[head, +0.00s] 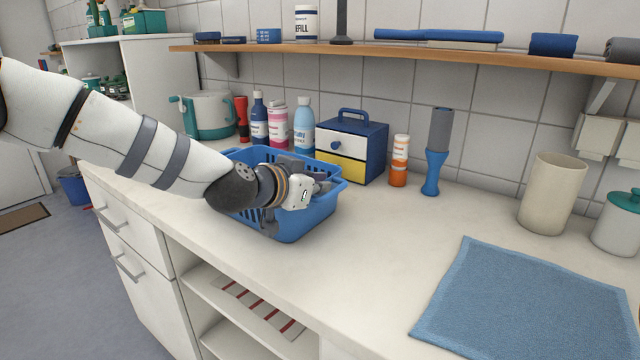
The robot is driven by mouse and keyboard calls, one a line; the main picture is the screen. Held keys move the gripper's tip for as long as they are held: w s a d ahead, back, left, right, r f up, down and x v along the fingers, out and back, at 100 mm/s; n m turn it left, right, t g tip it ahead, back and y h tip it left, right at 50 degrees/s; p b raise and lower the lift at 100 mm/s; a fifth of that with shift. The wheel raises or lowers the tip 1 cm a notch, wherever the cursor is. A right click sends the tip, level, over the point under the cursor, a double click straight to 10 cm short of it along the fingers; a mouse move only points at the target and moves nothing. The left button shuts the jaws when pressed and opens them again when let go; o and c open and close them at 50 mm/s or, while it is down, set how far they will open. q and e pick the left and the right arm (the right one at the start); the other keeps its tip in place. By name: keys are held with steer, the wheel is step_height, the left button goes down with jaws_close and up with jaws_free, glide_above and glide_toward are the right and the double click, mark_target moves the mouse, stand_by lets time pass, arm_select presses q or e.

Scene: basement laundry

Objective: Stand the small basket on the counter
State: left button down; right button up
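The small blue basket (312,218) is upright at the left part of the white counter (375,225), and its underside appears to meet the surface. My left arm reaches in from the left across the basket. My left gripper (318,183) is over the basket's right half, close to the rim. The arm and gripper hide much of the basket's near left side and inside. The fingers are dark and partly covered by the gripper body, so I cannot tell whether they are apart or closed on the rim. My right gripper is out of view.
Behind the basket stand several bottles (303,125) and a small drawer box (351,146). A blue towel (530,300) lies at the front right. The counter between basket and towel is clear.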

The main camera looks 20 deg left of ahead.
arm_select(q)
steer(key=shift+w+f, duration=0.1)
steer(key=shift+f, duration=0.05)
steer(key=c, duration=1.8)
jaws_free()
steer(key=shift+s+a+r, duration=0.1)
steer(key=shift+s+r, duration=0.1)
steer(key=shift+r, duration=0.2)
steer(key=v, duration=1.1)
steer(key=shift+s, duration=0.25)
